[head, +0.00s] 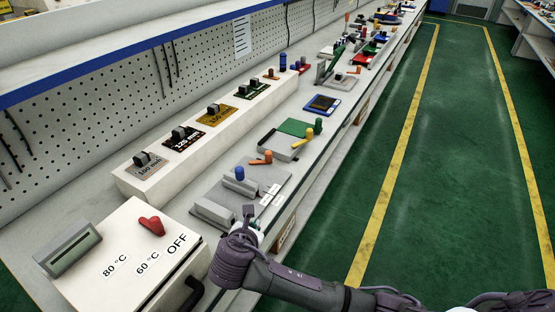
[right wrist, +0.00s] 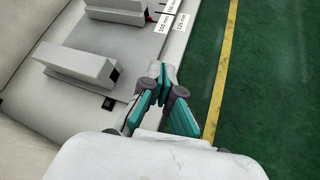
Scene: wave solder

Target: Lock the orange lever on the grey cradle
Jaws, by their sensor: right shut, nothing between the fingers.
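An orange lever (head: 262,158) with a raised end stands at the far end of a grey fixture plate (head: 262,178), beside a blue knob (head: 240,174). Whether it is locked cannot be told. Farther along, another small orange handle (head: 355,70) shows on a light grey fixture (head: 342,81). My right gripper (head: 248,213) is at the near right corner of the nearer grey plate, short of its lever. In the right wrist view the gripper (right wrist: 162,68) is shut and empty, beside the labelled plate edge (right wrist: 118,75). No orange lever shows there. My left gripper is out of view.
A grey block (head: 214,213) stands on the near plate. A yellow lever (head: 303,139) and green knob (head: 318,125) stand beyond it. A white control box (head: 130,250) with a red knob (head: 151,225) is at the left. The green floor (head: 450,130) is clear.

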